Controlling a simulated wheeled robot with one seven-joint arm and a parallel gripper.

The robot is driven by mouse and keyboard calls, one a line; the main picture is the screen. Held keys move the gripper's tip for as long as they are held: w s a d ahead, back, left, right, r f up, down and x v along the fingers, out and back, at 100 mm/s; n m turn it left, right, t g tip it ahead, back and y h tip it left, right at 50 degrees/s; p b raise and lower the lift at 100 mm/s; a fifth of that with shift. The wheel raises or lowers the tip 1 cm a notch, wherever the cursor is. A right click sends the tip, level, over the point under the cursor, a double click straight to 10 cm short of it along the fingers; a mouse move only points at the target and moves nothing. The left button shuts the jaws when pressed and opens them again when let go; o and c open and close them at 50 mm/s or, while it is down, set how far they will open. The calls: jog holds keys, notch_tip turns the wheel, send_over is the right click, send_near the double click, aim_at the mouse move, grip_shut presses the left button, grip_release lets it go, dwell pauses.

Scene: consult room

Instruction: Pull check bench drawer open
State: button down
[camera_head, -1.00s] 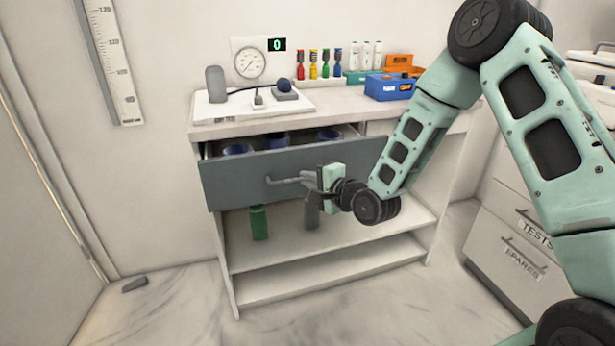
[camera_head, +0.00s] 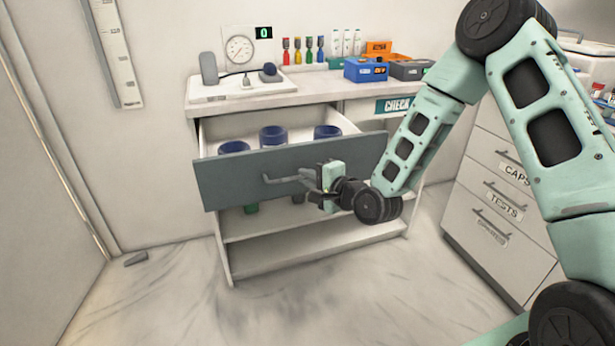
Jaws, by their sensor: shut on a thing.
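The check bench (camera_head: 330,94) stands against the back wall, with a "CHECK" label at its right front. Its grey-fronted drawer (camera_head: 235,184) is pulled well out and shows its inside. Several blue-topped containers (camera_head: 273,135) stand in it. The drawer's bar handle (camera_head: 283,179) runs across the middle of the front. My gripper (camera_head: 316,182) is shut on the right part of this handle. The fingertips are small in view, and the gripper body partly hides the handle's right end.
On the bench top are a white board with a device (camera_head: 245,87), colored bottles (camera_head: 309,50) and a blue box (camera_head: 366,69). A labelled drawer cabinet (camera_head: 480,190) stands to the right. A grey wedge (camera_head: 136,259) lies on the floor at left. The floor in front is clear.

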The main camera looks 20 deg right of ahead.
jog(key=c, duration=1.5)
grip_release()
jog(key=shift+c, duration=0.2)
jog(key=p+v, duration=1.2)
jog(key=v, duration=0.5)
jog(key=shift+s+p, duration=0.2)
jog(key=shift+p, duration=0.2)
jog(key=shift+d, duration=0.1)
